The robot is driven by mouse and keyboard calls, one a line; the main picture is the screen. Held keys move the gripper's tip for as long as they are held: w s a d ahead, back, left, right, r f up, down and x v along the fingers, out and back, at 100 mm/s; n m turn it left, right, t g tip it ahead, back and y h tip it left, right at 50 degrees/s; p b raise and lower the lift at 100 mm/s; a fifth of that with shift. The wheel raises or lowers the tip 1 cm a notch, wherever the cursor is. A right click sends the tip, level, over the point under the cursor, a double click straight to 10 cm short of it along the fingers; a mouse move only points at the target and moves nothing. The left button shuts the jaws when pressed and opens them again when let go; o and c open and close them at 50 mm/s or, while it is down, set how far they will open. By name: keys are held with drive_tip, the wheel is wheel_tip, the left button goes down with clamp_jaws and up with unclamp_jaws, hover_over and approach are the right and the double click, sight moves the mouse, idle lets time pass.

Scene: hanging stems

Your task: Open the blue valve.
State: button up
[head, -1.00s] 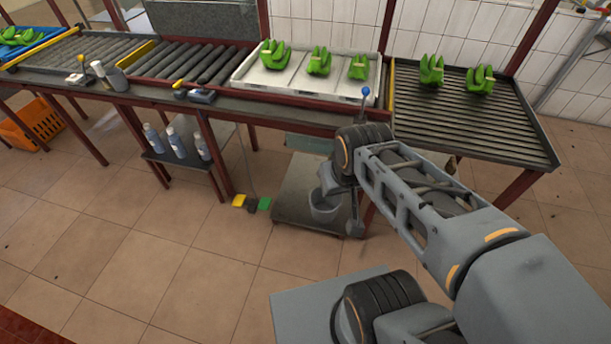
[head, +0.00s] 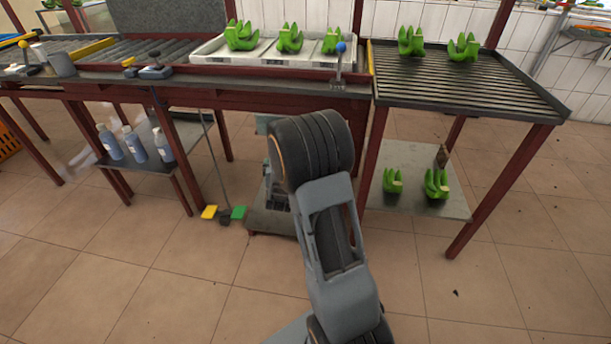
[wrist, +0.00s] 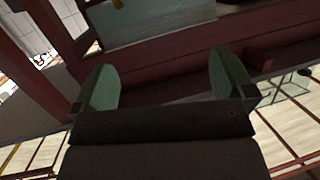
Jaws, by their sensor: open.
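A blue-knobbed upright lever (head: 340,48), which looks like the blue valve, stands on the front edge of the work table, in front of the white tray's right end. It stands upright on a small grey fitting. My gripper is largely hidden behind my arm in the head view, below the table top and lower than the blue knob. In the wrist view my gripper (wrist: 166,82) is open, its two green-padded fingers wide apart with nothing between them. The blue lever does not show in the wrist view; dark red framework lies beyond the fingers.
The white tray (head: 210,56) and slatted table (head: 480,92) hold green banana bunches. More bunches lie on a lower shelf (head: 415,208). A yellow-knobbed lever (head: 24,55) and bottles (head: 135,145) are at left. Yellow and green pedals (head: 238,213) sit near the base. Foreground floor is clear.

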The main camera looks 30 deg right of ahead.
drive_tip(key=d+f+m+h+b, duration=0.2)
drive_tip(key=d+f+h+b, duration=0.25)
drive_tip(key=f, duration=0.35)
drive_tip(key=x, duration=0.4)
drive_tip(key=b+x, duration=0.1)
drive_tip(key=x, duration=0.3)
drive_tip(key=b+x, duration=0.1)
drive_tip(key=x, duration=0.3)
drive_tip(key=shift+d+f, duration=0.15)
drive_tip(key=shift+d, duration=0.45)
drive_tip(key=shift+n, duration=0.3)
drive_tip(key=c, duration=0.9)
